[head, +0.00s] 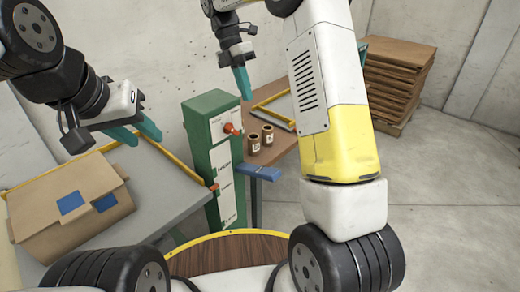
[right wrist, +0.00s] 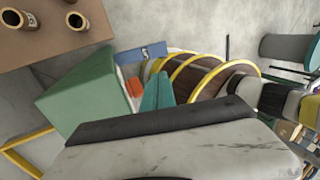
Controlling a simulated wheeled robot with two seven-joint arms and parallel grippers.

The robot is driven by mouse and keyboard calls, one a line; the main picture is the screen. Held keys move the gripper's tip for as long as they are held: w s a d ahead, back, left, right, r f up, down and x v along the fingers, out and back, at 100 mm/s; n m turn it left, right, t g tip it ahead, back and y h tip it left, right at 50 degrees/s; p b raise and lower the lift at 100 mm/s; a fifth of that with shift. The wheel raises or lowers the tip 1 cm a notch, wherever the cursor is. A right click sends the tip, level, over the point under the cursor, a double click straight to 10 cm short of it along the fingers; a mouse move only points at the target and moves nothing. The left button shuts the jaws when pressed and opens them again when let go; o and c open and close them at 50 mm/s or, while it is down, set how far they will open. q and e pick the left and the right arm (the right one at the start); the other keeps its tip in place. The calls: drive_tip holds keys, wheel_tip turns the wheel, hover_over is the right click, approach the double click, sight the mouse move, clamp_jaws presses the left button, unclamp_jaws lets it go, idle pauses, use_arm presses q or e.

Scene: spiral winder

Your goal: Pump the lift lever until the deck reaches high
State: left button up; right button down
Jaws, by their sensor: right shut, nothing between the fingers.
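A green post (head: 212,150) with a white labelled front stands in the middle of the head view. An orange-red knob (head: 231,129) sticks out near its top, and a small red pointer (head: 214,187) sits lower on the label strip. A blue bar (head: 258,172), possibly the lift lever, sticks out to the right of the post. My right gripper (head: 242,80) is shut and empty, above and apart from the post. In the right wrist view its teal fingers (right wrist: 158,92) overlap the view beside the orange knob (right wrist: 135,87). My left gripper (head: 136,133) is open and empty over the grey table.
A grey yellow-edged table (head: 175,190) at left bears a cardboard box (head: 75,200) with blue patches. Two brown jars (head: 260,137) stand on a brown table behind the post. A round wooden yellow-rimmed surface (head: 235,250) lies in front. Stacked cardboard (head: 400,75) stands at back right.

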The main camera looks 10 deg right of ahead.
sight(271, 171)
drive_tip(key=shift+f, duration=0.1)
drive_tip(key=x, duration=2.4)
drive_tip(key=shift+s, duration=0.1)
